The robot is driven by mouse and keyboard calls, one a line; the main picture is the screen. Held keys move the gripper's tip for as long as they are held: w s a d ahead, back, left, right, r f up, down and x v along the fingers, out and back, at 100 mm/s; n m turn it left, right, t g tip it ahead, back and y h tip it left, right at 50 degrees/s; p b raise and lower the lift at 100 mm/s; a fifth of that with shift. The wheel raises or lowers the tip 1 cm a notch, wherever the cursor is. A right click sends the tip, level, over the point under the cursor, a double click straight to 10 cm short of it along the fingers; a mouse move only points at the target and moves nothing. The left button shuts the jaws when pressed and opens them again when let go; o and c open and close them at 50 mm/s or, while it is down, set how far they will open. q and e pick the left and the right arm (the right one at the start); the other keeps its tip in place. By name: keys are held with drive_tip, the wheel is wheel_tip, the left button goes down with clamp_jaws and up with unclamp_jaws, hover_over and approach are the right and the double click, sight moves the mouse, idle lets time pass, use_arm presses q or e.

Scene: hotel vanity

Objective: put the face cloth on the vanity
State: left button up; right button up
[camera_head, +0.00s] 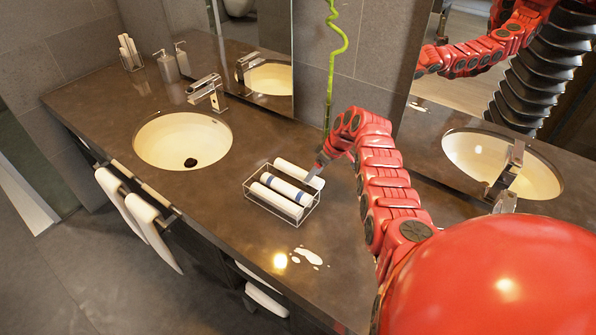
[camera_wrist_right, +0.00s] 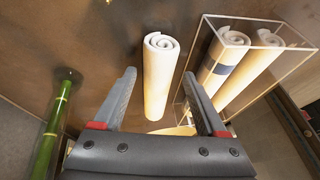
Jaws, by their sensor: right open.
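A rolled white face cloth (camera_head: 299,174) lies on the brown vanity top (camera_head: 345,285) at the far side of a clear box (camera_head: 249,196). In the wrist view the roll (camera_wrist_right: 158,85) is outside the box, between the two fingers of my right gripper (camera_wrist_right: 160,76). The gripper is open, with visible gaps on both sides of the roll. In the head view my right gripper (camera_head: 318,170) reaches the roll's right end, and its fingers are partly hidden. Two more rolls lie in the box, one blue-banded (camera_head: 280,187) and one plain (camera_head: 276,201). My left gripper is out of view.
A sink (camera_head: 160,140) with a faucet (camera_head: 207,92) is left of the box. A green bamboo stalk (camera_head: 331,75) stands behind my right gripper. White patches (camera_head: 308,256) mark the counter in front. Towels (camera_head: 140,215) hang at the front edge. Mirrors line the back.

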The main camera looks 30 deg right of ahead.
drive_tip(key=shift+x, duration=0.8)
clamp_jaws()
drive_tip(key=shift+r, duration=0.15)
